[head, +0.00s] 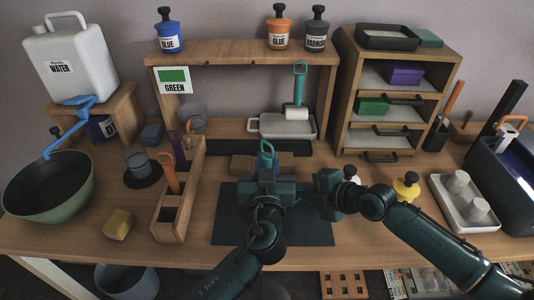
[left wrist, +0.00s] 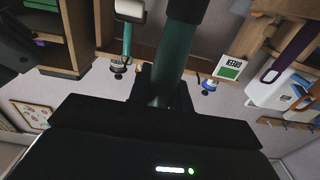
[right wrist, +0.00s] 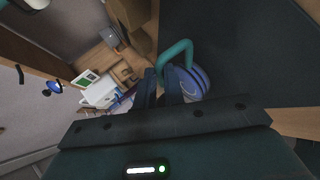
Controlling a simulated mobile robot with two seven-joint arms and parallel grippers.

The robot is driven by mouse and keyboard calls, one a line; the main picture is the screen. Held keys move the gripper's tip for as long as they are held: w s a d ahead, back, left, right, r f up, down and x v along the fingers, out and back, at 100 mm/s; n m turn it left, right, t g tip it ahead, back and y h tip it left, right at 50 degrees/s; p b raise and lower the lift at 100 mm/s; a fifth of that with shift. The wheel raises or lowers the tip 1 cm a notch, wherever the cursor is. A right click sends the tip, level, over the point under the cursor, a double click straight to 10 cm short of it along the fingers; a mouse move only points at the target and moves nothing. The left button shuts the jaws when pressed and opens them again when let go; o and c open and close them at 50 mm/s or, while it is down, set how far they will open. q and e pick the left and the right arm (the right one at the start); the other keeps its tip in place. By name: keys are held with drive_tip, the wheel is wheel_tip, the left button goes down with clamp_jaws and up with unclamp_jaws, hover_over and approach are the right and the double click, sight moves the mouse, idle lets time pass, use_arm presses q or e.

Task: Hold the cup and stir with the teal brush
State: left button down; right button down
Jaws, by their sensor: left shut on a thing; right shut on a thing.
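My left gripper (head: 266,178) is over the dark mat, shut on the thick teal handle of the teal brush (left wrist: 174,60), which fills the middle of the left wrist view. A teal loop (head: 266,148) shows just behind this gripper; I cannot tell which thing it belongs to. My right gripper (head: 322,181) is just to the right, shut. In the right wrist view a bluish, ringed cup (right wrist: 197,80) is at its fingers, with a bent teal bar (right wrist: 178,47) beside it. The cup is hidden in the head view. I cannot tell whether the brush tip is inside it.
A dark mat (head: 225,227) lies below both grippers. A wooden caddy (head: 172,220) and yellow sponge (head: 118,224) stand left, near a large bowl (head: 48,190). A white tray (head: 458,218) stands right. A shelf (head: 225,52) and drawer unit (head: 400,95) stand behind.

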use_arm(q)
drive_tip(key=shift+f, duration=2.55)
drive_tip(key=shift+s, duration=0.15)
